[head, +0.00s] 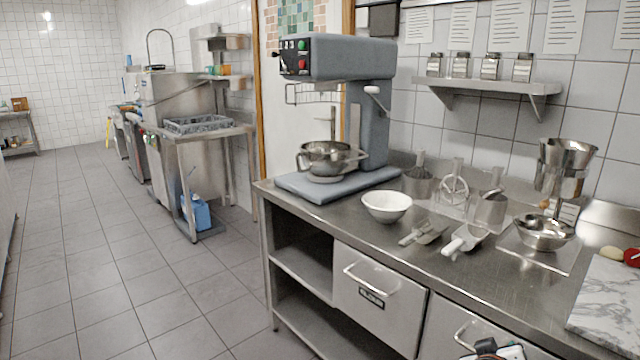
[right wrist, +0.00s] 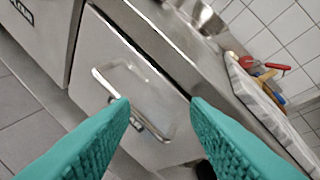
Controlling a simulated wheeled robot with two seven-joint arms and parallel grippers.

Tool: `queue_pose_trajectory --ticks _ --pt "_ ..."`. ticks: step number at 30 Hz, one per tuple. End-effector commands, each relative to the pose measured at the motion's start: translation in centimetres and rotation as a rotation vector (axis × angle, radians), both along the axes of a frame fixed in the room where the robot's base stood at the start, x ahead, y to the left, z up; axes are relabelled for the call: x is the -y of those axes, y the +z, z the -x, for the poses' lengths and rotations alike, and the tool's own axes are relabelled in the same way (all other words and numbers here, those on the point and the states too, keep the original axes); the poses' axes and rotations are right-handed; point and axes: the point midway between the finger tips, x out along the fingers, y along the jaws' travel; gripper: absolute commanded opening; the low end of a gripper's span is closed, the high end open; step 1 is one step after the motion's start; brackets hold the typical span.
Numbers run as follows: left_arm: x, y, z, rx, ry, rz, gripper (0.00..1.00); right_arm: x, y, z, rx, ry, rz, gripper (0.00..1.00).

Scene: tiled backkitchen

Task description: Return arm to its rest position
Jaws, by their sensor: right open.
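My right gripper (right wrist: 158,103) shows in the right wrist view as two teal ribbed fingers, spread apart with nothing held between them. They point toward a steel drawer front with a bar handle (right wrist: 104,74). The left fingertip overlaps the handle in the picture; I cannot tell whether they touch. In the head view, part of my right arm's end (head: 495,350) shows at the bottom edge, in front of the right-hand drawer (head: 445,318), whose handle (head: 462,336) is partly visible. The drawer looks shut. My left arm and gripper are not in view.
The steel counter (head: 350,232) holds a mixer (head: 372,120), a white bowl (head: 387,206), scoops (head: 465,238), a kitchen scale with a metal bowl (head: 545,232) and a marble board (head: 610,300). Another closed drawer (head: 375,300) is to the left. Tiled floor (head: 130,270) is clear at left.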

Motion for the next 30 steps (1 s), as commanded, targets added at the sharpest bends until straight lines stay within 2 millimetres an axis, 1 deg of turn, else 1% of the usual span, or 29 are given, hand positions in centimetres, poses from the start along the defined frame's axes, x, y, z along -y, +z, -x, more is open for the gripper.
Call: queue_pose_trajectory --ticks 1,2,3,5,6,9,12,15,18,24,30 --pt "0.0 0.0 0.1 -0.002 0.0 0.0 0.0 -1.0 -2.6 2.6 -0.055 0.022 -0.051 0.42" --pt "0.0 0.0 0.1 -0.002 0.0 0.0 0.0 -1.7 -4.0 4.1 -0.088 0.036 -0.087 0.42" --pt "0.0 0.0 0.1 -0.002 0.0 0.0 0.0 -2.7 -5.8 6.3 -0.134 0.058 -0.135 0.42" --pt "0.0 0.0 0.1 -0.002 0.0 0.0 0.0 -4.3 -8.0 9.6 -0.204 0.086 -0.209 0.42" --pt "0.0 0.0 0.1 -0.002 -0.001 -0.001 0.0 -5.3 -9.1 11.6 -0.244 0.104 -0.252 0.42" --pt "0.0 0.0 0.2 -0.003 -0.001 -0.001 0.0 -7.3 -11.0 15.9 -0.332 0.139 -0.34 0.42" --pt "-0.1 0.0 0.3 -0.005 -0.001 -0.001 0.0 -9.0 -12.1 19.3 -0.406 0.168 -0.408 0.42" --pt "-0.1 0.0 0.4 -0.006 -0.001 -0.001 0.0 -10.4 -12.8 22.4 -0.47 0.193 -0.467 0.42" --pt "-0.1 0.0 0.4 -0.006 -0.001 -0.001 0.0 -11.6 -13.1 25.1 -0.528 0.214 -0.52 0.42" --pt "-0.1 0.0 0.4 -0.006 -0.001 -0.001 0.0 -13.9 -13.1 30.2 -0.637 0.254 -0.616 0.42" --pt "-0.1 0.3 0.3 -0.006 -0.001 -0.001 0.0 -14.0 -17.1 28.9 -0.652 0.249 -0.615 0.42"
